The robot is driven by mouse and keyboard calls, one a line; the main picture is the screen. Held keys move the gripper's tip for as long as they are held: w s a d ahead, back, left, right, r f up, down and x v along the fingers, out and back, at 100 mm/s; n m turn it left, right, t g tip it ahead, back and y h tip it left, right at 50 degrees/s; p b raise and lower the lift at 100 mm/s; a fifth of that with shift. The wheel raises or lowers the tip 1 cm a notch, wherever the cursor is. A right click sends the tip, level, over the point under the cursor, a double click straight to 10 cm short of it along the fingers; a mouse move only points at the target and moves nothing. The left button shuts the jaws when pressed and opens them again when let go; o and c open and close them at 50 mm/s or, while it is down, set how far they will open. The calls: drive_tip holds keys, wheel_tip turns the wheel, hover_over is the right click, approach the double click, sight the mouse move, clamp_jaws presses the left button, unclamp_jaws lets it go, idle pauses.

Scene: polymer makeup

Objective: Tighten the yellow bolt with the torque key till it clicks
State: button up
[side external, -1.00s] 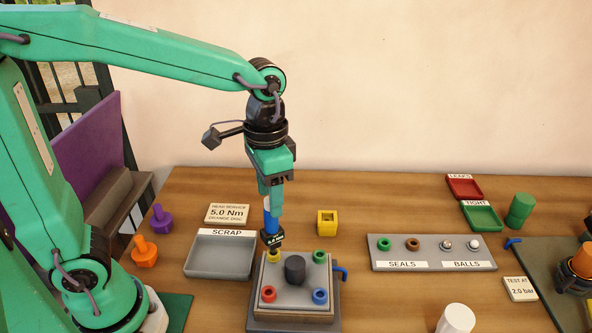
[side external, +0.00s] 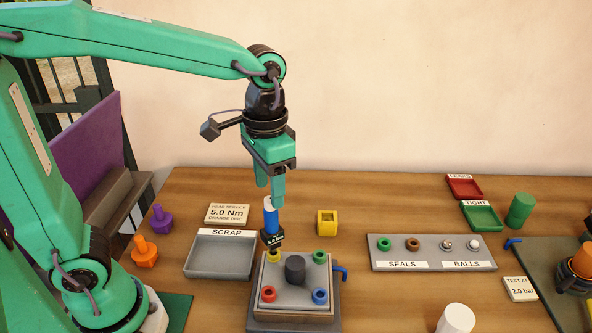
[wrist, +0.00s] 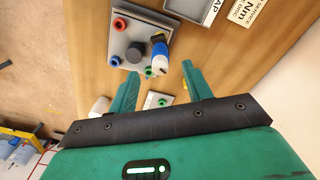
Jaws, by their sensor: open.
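The torque key (side external: 271,220), with a blue grip, a white top and a black head, stands upright on the yellow bolt (side external: 274,257) at the back left corner of the grey square plate (side external: 297,300). My gripper (side external: 270,196) is open just above the key, its fingertips around or just over the white top. In the wrist view the key (wrist: 159,52) lies between my open fingers (wrist: 161,70), apart from both. The key's reading is too small to read.
The plate also carries a red bolt (side external: 268,294), a blue bolt (side external: 320,296), a green bolt (side external: 319,257) and a dark central cap (side external: 295,270). The scrap tray (side external: 219,256) is left; a yellow block (side external: 327,222) stands behind.

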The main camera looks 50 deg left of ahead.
sight(270, 208)
drive_tip(key=shift+r+n, duration=0.5)
drive_tip(key=shift+n, duration=0.7)
drive_tip(key=shift+f, duration=0.15)
drive_tip(key=shift+f, duration=3.8)
clamp_jaws()
drive_tip(key=shift+m, duration=0.9)
